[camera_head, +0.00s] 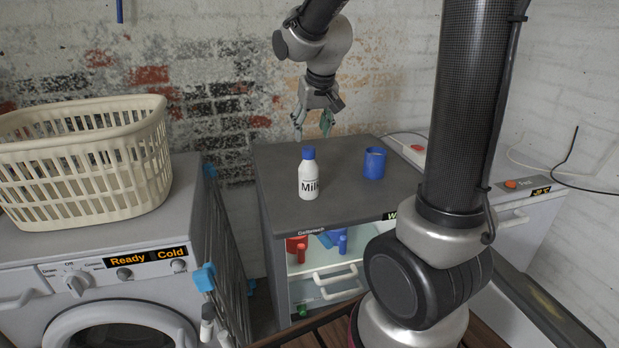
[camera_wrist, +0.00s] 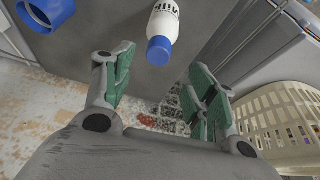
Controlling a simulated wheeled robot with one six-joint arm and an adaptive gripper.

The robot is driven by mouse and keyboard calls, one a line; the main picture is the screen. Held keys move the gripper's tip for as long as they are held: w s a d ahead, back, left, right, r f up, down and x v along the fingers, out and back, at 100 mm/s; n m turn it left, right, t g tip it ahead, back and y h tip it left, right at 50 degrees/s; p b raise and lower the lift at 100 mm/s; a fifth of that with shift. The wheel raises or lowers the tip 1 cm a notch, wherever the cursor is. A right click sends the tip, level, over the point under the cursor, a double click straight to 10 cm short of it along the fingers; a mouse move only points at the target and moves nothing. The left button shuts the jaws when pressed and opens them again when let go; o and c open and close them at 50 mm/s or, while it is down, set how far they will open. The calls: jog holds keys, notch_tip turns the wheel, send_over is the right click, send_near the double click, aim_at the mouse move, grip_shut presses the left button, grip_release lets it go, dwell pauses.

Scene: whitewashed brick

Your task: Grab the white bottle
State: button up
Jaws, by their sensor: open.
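The white bottle (camera_head: 309,177) has a blue cap and a dark "Milk" label. It stands upright on the grey top of a low cabinet (camera_head: 345,205). In the wrist view the bottle (camera_wrist: 165,25) is at the top centre, its blue cap toward my gripper. My gripper (camera_head: 313,122) is above the back of the cabinet top, behind and higher than the bottle. In the wrist view its green-padded fingers (camera_wrist: 160,90) are spread apart with nothing between them. The bottle lies beyond the fingertips and does not touch them.
A blue cup (camera_head: 375,163) stands on the cabinet top right of the bottle; it also shows in the wrist view (camera_wrist: 47,12). A cream laundry basket (camera_head: 90,165) sits on the washing machine (camera_head: 105,270) at left. A drying rack (camera_head: 222,245) stands between. The cabinet's open front shows red and blue items.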

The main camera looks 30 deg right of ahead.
aim_at(309, 148)
jog(key=x, duration=0.8)
jog(key=shift+d+f, duration=0.15)
jog(key=shift+f, duration=0.05)
grip_shut()
